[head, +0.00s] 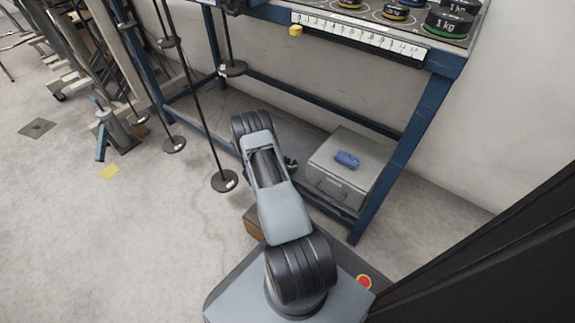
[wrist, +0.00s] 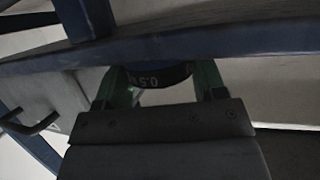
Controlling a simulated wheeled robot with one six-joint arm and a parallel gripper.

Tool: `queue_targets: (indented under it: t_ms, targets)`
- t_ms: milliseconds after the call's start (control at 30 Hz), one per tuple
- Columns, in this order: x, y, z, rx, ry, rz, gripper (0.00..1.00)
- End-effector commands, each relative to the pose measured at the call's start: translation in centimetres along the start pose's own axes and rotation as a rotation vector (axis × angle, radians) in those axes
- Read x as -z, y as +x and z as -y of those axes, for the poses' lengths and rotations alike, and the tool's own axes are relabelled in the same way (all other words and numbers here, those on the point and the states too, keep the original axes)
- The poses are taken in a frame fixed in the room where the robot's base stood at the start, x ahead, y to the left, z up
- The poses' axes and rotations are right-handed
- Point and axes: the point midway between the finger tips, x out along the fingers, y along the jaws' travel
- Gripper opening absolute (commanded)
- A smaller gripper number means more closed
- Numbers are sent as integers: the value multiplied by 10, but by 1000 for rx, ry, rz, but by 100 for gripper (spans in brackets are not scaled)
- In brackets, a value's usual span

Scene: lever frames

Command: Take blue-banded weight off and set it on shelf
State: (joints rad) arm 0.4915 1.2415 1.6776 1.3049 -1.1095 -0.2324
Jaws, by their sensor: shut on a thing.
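My gripper (wrist: 153,90) has green fingers and is shut on a dark disc weight (wrist: 150,77) in the wrist view. The weight carries a pale "0.5" mark, upside down, and a bluish edge; its top is partly hidden by a blue beam. In the head view my arm hides most of the gripper, with only a bit of green (head: 290,163) showing beside it, low near the blue frame. The shelf (head: 385,22) at the top right holds several black weights with coloured bands, one marked 1 kg with a green band (head: 447,22).
The shelf's blue frame (head: 418,110) has a numbered strip (head: 350,36) with a yellow block (head: 295,30). A grey metal box (head: 330,185) with a blue item (head: 347,159) stands low inside it. Hanging rods with discs (head: 224,181) are left of my arm. Floor at left is partly clear.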

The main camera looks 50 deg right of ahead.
Motion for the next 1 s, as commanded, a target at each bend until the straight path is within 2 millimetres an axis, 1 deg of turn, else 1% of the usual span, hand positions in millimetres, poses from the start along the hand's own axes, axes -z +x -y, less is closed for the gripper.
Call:
queue_targets:
  t_ms: [33, 300, 333, 533, 633, 767, 1000]
  targets:
    - [1, 0, 0, 0, 1, -2, 66]
    - [0, 0, 0, 0, 0, -1, 92]
    - [0, 0, 0, 0, 0, -1, 94]
    - [-1, 0, -1, -1, -1, 2, 94]
    - [0, -4, 0, 1, -2, 2, 94]
    - [2, -21, 1, 3, -2, 2, 94]
    - [4, -71, 1, 5, -2, 1, 94]
